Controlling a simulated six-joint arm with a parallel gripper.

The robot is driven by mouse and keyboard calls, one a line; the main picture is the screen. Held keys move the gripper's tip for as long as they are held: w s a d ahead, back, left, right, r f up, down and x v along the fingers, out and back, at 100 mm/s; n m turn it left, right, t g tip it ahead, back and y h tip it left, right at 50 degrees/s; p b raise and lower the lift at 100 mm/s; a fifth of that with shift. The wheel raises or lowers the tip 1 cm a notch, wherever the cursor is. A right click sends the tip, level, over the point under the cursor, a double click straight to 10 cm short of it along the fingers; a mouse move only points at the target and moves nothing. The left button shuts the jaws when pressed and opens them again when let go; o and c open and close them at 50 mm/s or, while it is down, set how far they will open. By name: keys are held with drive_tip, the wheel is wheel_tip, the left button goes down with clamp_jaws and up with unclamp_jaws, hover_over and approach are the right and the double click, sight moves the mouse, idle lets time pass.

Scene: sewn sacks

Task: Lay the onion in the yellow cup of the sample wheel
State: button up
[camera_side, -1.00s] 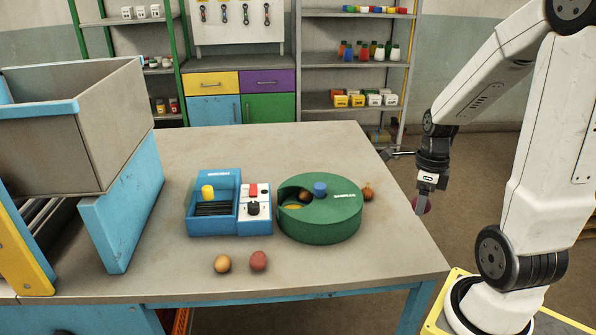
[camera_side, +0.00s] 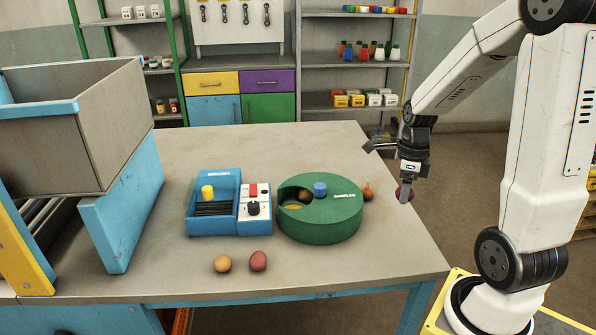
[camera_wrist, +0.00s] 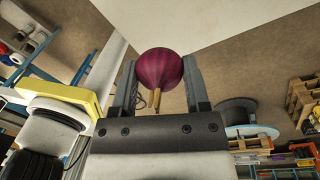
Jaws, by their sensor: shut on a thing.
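My gripper (camera_side: 404,189) is shut on a purple-red onion (camera_wrist: 160,69), bulb between the two fingers and its dry stalk toward the palm in the wrist view. In the side view the held onion (camera_side: 404,195) hangs over the table's right edge, right of the sample wheel. The other cups are hidden under the green cover.
A brown onion-like bulb (camera_side: 368,193) lies beside the wheel's right side. A blue box (camera_side: 214,222) with a yellow knob and white control panel (camera_side: 254,208) stands left of the wheel. A tan (camera_side: 222,264) and a reddish (camera_side: 258,261) round vegetable lie in front. The back table is clear.

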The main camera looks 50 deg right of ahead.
drive_tip(key=w+n, duration=0.1)
drive_tip(key=w, duration=0.3)
drive_tip(key=w+a+n, duration=0.1)
drive_tip(key=w, duration=0.4)
drive_tip(key=w+n, duration=0.1)
drive_tip(key=w, duration=0.3)
drive_tip(key=shift+w+a+n, duration=0.15)
drive_tip(key=shift+w+n, duration=0.15)
drive_tip(key=shift+w, duration=0.05)
drive_tip(key=w+a+f+n, duration=0.25)
drive_tip(key=w+a, duration=0.45)
drive_tip(key=w, duration=0.5)
drive_tip(key=shift+n, duration=0.35)
drive_tip(key=shift+w+f, duration=0.1)
drive_tip(key=shift+f, duration=4.65)
drive_tip(key=shift+f, duration=0.2)
drive_tip(key=o, duration=1)
drive_tip(key=shift+c, duration=0.2)
drive_tip(key=shift+a+r, duration=0.1)
wheel_tip(320, 180, up, 12)
drive_tip(key=shift+w+d, duration=0.35)
drive_tip(key=shift+w, duration=0.1)
